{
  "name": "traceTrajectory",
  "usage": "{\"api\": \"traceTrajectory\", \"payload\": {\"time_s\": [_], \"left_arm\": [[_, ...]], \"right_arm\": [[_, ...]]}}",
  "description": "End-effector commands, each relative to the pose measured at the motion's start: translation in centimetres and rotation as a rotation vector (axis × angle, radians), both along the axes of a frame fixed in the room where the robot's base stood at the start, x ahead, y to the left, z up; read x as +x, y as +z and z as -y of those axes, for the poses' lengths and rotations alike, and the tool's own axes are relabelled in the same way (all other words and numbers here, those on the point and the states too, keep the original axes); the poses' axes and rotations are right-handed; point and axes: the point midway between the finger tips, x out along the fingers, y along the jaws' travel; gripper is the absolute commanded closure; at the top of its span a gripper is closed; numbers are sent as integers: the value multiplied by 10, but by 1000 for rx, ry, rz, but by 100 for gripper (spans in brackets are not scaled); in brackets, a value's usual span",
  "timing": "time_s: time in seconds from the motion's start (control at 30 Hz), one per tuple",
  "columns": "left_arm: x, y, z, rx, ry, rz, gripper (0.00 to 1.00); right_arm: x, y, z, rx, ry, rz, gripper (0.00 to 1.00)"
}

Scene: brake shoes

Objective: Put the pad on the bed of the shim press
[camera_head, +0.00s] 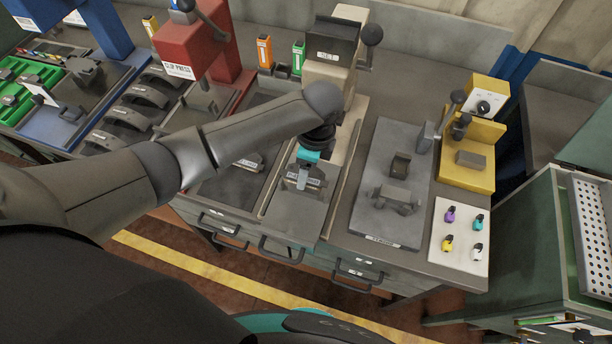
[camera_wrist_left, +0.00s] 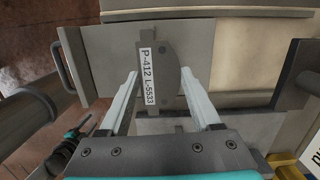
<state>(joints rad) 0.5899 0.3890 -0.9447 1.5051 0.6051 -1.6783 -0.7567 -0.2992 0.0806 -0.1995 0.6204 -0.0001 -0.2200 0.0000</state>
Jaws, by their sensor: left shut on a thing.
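The pad's white label reads "P-412 L-5533". In the head view the pad is mostly hidden by the gripper, but its label shows. I cannot tell whether the pad touches the plate. Another press, red (camera_head: 193,45), stands to the left. My right gripper is not in view.
Curved shoes (camera_head: 135,92) lie in a rack at the left. Right of the cream press is a grey tray (camera_head: 379,222) with dark metal parts, then a yellow machine (camera_head: 478,135) and a white board (camera_head: 459,261) with several coloured pieces. Orange (camera_head: 264,50) and green containers stand behind.

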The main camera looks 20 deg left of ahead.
Motion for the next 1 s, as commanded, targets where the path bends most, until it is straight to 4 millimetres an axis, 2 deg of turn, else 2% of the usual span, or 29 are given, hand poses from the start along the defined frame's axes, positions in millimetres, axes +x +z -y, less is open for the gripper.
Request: {"api": "traceTrajectory", "payload": {"time_s": [0.1, 0.2, 0.63, 0.67, 0.9, 1.0], "left_arm": [[-1, -21, 0, 2, 0, -4, 100], [-1, -32, 0, 1, 0, -2, 100], [0, -38, 0, 0, 0, 0, 100], [-1, -38, 0, 1, 0, -1, 33], [-1, -38, 0, 1, 0, -2, 6], [-1, -38, 0, 1, 0, -2, 5]], "right_arm": [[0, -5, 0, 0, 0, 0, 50], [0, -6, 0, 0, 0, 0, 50], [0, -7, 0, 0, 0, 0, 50], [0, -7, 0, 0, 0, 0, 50], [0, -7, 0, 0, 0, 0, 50], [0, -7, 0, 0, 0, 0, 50]]}}
